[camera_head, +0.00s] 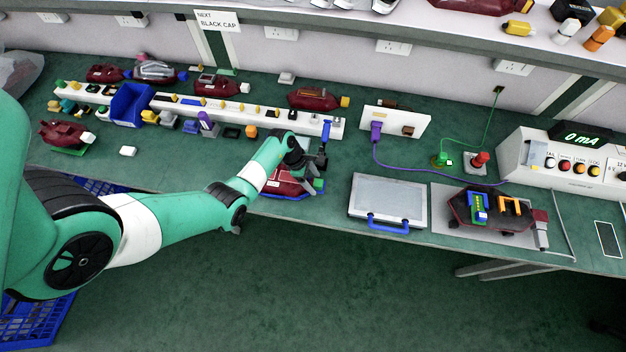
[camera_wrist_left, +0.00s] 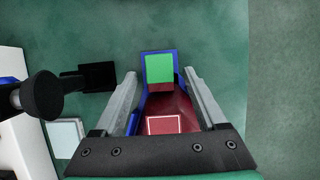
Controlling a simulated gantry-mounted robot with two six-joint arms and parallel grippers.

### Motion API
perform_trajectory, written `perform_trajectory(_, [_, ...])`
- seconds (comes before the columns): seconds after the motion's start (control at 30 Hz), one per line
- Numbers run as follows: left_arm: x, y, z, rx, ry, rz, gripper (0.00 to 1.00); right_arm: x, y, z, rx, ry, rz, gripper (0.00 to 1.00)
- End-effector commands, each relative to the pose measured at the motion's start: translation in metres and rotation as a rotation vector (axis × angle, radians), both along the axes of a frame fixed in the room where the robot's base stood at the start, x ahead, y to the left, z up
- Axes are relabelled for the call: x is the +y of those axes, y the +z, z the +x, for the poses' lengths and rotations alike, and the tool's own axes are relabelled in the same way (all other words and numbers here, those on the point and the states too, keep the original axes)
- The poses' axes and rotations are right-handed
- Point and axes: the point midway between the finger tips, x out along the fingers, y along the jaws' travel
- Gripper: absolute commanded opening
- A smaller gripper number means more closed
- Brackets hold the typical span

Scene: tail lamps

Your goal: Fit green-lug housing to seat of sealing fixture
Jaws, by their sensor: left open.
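A dark red housing (camera_head: 284,187) lies near the table's front edge, with blue and green parts at its right end. In the left wrist view the red body (camera_wrist_left: 168,108) reaches forward to a green square (camera_wrist_left: 159,68) edged in blue. My left gripper (camera_head: 300,166) is over this housing. Its two fingers (camera_wrist_left: 160,76) are open, one on each side of the red body; whether they touch it I cannot tell. The arm hides part of the housing in the head view. I cannot tell for sure which item is the sealing fixture. My right gripper is not in view.
A blue-handled panel (camera_head: 388,198) lies right of the housing. A red unit with blue and orange clamps (camera_head: 490,208) sits on a grey plate. A blue upright lever (camera_head: 325,136) stands close behind my gripper. A white rail (camera_head: 225,106), a blue bin (camera_head: 131,104) and other red housings lie behind.

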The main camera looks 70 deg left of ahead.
Motion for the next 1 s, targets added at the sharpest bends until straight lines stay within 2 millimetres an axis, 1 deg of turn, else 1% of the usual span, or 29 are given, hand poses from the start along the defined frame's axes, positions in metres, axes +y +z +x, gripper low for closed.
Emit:
perform_trajectory(0.17, [0.0, 0.003, -0.001, 0.0, 0.001, 0.0, 0.74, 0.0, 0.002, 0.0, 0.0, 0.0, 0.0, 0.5])
perform_trajectory(0.27, [0.003, 0.015, -0.004, -0.002, 0.002, 0.001, 0.74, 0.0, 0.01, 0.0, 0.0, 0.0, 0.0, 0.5])
perform_trajectory(0.37, [0.007, 0.035, -0.01, -0.001, 0.002, 0.001, 0.74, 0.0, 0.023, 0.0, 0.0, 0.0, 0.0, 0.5])
perform_trajectory(0.5, [0.014, 0.068, -0.021, -0.003, 0.002, 0.002, 0.74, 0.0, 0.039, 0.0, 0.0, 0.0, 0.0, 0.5])
perform_trajectory(0.6, [0.018, 0.087, -0.029, -0.001, 0.002, 0.002, 0.74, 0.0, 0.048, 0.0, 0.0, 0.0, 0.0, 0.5])
perform_trajectory(0.7, [0.022, 0.1, -0.034, -0.001, 0.002, 0.001, 0.74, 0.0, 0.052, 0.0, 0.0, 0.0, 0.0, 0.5])
perform_trajectory(0.8, [0.023, 0.107, -0.037, 0.0, 0.0, 0.001, 0.74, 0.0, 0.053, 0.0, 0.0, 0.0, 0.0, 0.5])
perform_trajectory(1.0, [0.023, 0.107, -0.038, 0.0, 0.0, -0.001, 0.74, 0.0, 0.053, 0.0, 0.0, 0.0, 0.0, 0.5])
